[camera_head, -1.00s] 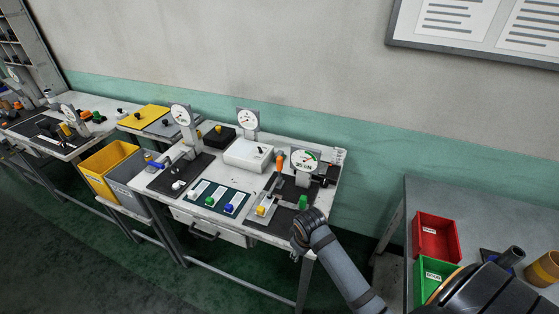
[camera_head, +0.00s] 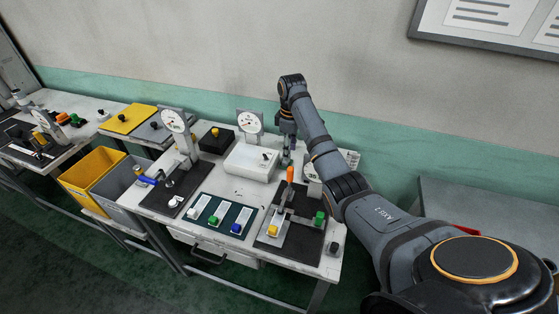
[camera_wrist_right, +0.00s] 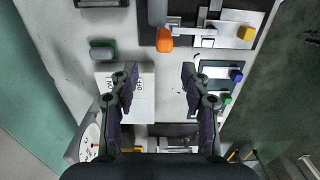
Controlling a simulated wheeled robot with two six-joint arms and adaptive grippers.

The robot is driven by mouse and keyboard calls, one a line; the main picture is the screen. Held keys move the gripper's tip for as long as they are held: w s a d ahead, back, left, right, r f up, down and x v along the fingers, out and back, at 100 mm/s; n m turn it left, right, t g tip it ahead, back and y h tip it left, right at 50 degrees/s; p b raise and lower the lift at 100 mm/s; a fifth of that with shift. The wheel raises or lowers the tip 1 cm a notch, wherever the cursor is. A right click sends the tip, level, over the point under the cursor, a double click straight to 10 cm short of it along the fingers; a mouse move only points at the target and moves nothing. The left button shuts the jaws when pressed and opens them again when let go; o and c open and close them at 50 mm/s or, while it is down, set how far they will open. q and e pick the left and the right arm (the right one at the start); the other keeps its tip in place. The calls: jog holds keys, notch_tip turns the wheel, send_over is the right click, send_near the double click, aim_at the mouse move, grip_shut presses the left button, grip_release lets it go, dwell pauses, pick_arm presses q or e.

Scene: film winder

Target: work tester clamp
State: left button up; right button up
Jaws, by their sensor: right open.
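The tester clamp's orange handle (camera_head: 290,175) stands upright on the right part of the bench, over a black base plate (camera_head: 272,250) with a metal linkage. In the right wrist view the orange handle (camera_wrist_right: 165,40) lies ahead of the fingertips, roughly centred between them and apart from them. My right gripper (camera_head: 286,160) points down behind the handle. In the wrist view my right gripper (camera_wrist_right: 159,72) is open and empty. My forearm partly hides the tester's gauge (camera_head: 312,171). My left gripper is not in view.
A white switch box (camera_head: 250,162) stands left of my gripper, with a dial gauge (camera_head: 250,122) behind it. A dark panel with coloured knobs (camera_head: 222,213) lies in front. Another gauge stand (camera_head: 183,140) is further left. Yellow and grey bins (camera_head: 90,174) hang beside the bench.

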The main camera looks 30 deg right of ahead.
aim_at(290, 168)
jog(key=shift+w+f, duration=0.25)
jog(key=shift+s+f+p, duration=0.45)
jog(key=shift+s, duration=0.4)
jog(key=f, duration=0.1)
jog(key=s+f+p, duration=0.1)
jog(key=f, duration=0.3)
jog(key=w+f, duration=0.1)
jog(key=f, duration=0.1)
jog(key=shift+w+p, duration=0.1)
jog(key=shift+p, duration=0.2)
jog(key=shift+w+f, duration=0.1)
jog(key=shift+f, duration=0.7)
jog(key=shift+s, duration=0.2)
jog(key=shift+c, duration=1.8)
grip_shut()
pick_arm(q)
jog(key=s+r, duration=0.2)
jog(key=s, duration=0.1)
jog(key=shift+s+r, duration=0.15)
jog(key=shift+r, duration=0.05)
